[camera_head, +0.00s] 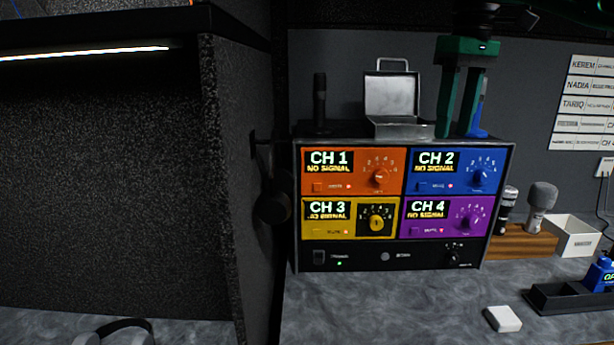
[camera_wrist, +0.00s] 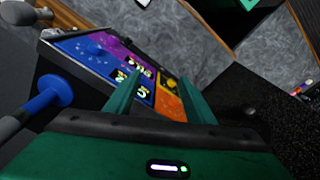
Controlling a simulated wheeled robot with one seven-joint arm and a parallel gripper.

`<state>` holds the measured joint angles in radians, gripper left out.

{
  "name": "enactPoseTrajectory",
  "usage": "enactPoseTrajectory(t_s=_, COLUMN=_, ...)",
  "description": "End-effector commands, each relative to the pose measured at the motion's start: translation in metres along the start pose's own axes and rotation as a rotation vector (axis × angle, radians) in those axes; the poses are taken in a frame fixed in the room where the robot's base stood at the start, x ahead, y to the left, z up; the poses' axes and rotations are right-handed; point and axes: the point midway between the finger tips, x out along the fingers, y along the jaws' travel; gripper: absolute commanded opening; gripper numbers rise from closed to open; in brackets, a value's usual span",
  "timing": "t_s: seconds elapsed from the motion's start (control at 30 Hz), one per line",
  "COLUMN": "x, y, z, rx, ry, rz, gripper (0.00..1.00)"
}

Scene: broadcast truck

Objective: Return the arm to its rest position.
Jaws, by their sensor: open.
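My gripper (camera_head: 460,100) is green and points downward, above the right part of the channel box's top in the head view. Its two fingers are apart with no object visible between them. In the wrist view the fingers (camera_wrist: 160,95) show spread, with the channel box (camera_wrist: 100,72) beyond them. A blue object (camera_head: 479,118) stands on the box beside and partly behind the right finger. In the wrist view a blue-headed item (camera_wrist: 50,92) lies to the left of the fingers. Whether the gripper touches the blue object I cannot tell.
The channel box (camera_head: 398,148) has four coloured panels. On its top are an open metal case (camera_head: 392,100) and a dark microphone (camera_head: 320,98). Two microphones in a wooden stand (camera_head: 522,243), a white bin (camera_head: 572,236) and a white block (camera_head: 503,318) are at right. A black partition stands left.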

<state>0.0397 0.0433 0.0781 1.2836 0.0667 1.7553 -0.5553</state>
Motion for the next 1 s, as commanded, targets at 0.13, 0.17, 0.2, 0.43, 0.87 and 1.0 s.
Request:
enactPoseTrajectory(t_s=0.13, x=0.03, y=0.011, z=0.036, rx=0.139, ry=-0.01, rz=0.008, gripper=0.49)
enactPoseTrajectory(t_s=0.17, x=0.038, y=0.014, z=0.046, rx=0.175, ry=-0.013, rz=0.01, gripper=0.49)
enactPoseTrajectory(t_s=0.2, x=0.05, y=0.017, z=0.06, rx=0.225, ry=-0.016, rz=0.012, gripper=0.49)
enactPoseTrajectory(t_s=0.43, x=0.126, y=0.025, z=0.148, rx=0.517, ry=-0.029, rz=0.021, gripper=0.49)
enactPoseTrajectory(t_s=0.87, x=0.275, y=-0.023, z=0.309, rx=0.988, ry=-0.049, rz=0.014, gripper=0.49)
enactPoseTrajectory(t_s=1.0, x=0.302, y=-0.04, z=0.333, rx=1.06, ry=-0.052, rz=0.01, gripper=0.49)
